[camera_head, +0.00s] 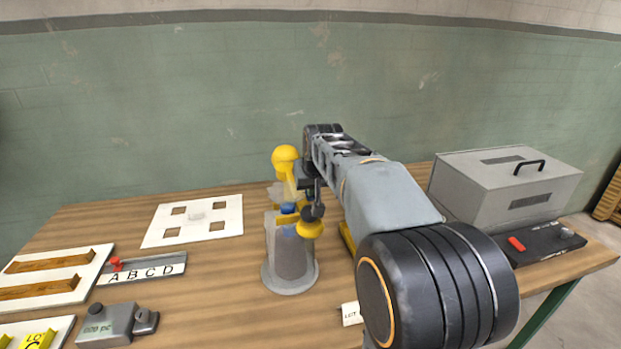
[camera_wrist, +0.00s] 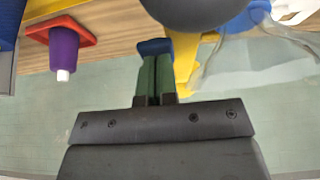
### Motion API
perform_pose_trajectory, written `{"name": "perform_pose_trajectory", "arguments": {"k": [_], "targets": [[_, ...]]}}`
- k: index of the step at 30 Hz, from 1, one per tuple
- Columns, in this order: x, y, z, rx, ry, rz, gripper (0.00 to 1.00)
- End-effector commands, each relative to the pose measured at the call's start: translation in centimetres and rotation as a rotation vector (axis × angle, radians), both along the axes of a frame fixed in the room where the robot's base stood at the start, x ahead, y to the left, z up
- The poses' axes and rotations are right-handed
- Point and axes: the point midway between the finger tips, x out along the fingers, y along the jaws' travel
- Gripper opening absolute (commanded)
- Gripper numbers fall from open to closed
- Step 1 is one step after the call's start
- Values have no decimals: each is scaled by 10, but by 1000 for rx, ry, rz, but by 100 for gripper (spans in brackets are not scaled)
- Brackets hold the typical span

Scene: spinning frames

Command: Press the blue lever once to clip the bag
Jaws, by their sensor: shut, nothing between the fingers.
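A grey cylindrical stand (camera_head: 290,258) is on the wooden table in the head view, with yellow parts and a small blue part (camera_head: 288,208) at its top. Clear, bag-like material shows around it, and in the wrist view (camera_wrist: 225,55) at right. My gripper (camera_head: 314,198) is over the stand's right side, partly hidden by my arm. In the wrist view my gripper's green fingers (camera_wrist: 155,72) are shut together and hold nothing. A blue piece (camera_wrist: 154,46) lies at their tips; I cannot tell whether it is the lever or whether they touch. A yellow part is beside it.
A white board with square holes (camera_head: 165,238), a lettered slider strip (camera_head: 165,270) and a grey device (camera_head: 108,325) are at left. A grey handled box (camera_head: 490,195) is at right. In the wrist view a purple cylinder with a red base (camera_wrist: 63,45) shows at left.

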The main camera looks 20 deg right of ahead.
Motion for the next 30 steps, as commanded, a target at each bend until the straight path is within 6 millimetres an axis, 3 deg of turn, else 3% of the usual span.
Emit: {"name": "perform_pose_trajectory", "arguments": {"k": [2, 8, 18, 24, 30], "targets": [[-2, 1, 4, 4, 15, 0, 0], [-5, 2, 45, 0, 3, 1, 0], [-33, 8, 99, -1, -5, 2, 0], [-43, 10, 120, -1, -5, 2, 0], [-47, 11, 128, -1, -3, 2, 0]]}}
